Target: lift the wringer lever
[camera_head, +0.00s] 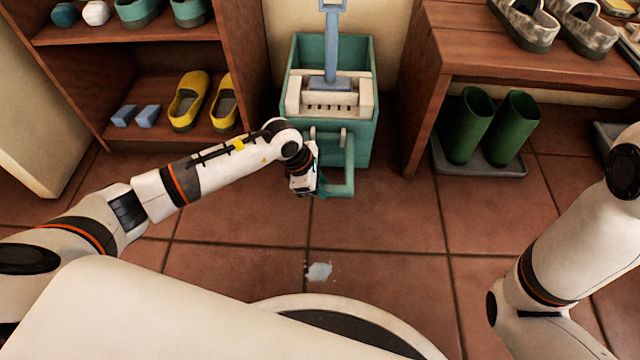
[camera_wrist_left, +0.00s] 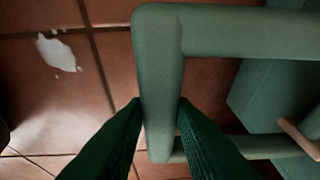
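A green mop bucket (camera_head: 350,146) stands on the floor at the back middle, with a pale slotted wringer (camera_head: 300,98) on its top. A green loop-shaped lever (camera_head: 349,165) hangs at the bucket's front. In the left wrist view the lever's crossbar (camera_wrist_left: 158,70) lies between my two dark green fingers, which sit close against both its sides. My left gripper (camera_head: 319,184) is at the lever's lower end and looks shut on it. A blue long-handled piece (camera_head: 331,45) stands upright in the wringer. My right arm shows at the right; its gripper is out of view.
A wooden shoe rack (camera_head: 245,50) stands left of the bucket and a wooden bench (camera_head: 425,95) right of it. Green boots (camera_head: 468,125) stand on a tray under the bench. A pale puddle (camera_head: 319,271) lies on the otherwise clear tiles in front.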

